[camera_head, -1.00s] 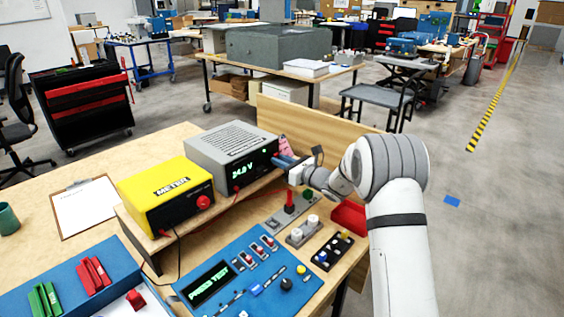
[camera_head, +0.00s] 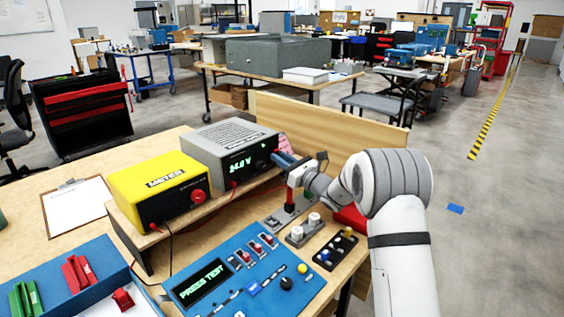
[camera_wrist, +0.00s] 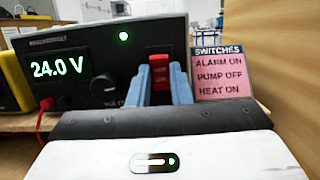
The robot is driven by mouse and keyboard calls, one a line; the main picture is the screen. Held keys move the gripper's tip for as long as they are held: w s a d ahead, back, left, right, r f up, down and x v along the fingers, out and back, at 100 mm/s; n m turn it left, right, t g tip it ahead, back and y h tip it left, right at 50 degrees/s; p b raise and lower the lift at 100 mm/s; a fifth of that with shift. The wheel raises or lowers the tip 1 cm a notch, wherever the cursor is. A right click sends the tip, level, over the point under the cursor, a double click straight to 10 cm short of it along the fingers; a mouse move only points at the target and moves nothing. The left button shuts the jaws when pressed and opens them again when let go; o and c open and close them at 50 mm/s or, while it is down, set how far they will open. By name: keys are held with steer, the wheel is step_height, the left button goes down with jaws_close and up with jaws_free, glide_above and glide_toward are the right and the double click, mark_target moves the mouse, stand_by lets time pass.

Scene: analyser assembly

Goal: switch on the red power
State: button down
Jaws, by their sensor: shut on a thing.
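The grey power supply (camera_head: 228,137) stands on the wooden shelf. Its green display reads 24.0 V, and a green lamp is lit on its front in the wrist view. The red power switch (camera_wrist: 159,72) is on the right of that front, a red rocker in a dark panel. My gripper (camera_head: 281,159) is at the right end of the supply's front. In the wrist view, the blue fingers of my gripper (camera_wrist: 160,86) stand either side of the red switch, shut on it. The switch's lower part is hidden, and the head view does not show the switch.
A pink switches card (camera_wrist: 222,76) stands right of the supply. The yellow meter (camera_head: 158,185) is to its left. Below are a red lever (camera_head: 290,195), white knobs (camera_head: 305,227) and a blue panel (camera_head: 235,282) reading PRESS TEST. A wooden board (camera_head: 325,127) stands behind.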

steer(key=c, duration=1.3)
jaws_free()
steer(key=v, duration=0.7)
steer(key=shift+s+d+f, duration=0.1)
steer(key=shift+s+d, duration=0.15)
steer(key=shift+d, duration=0.05)
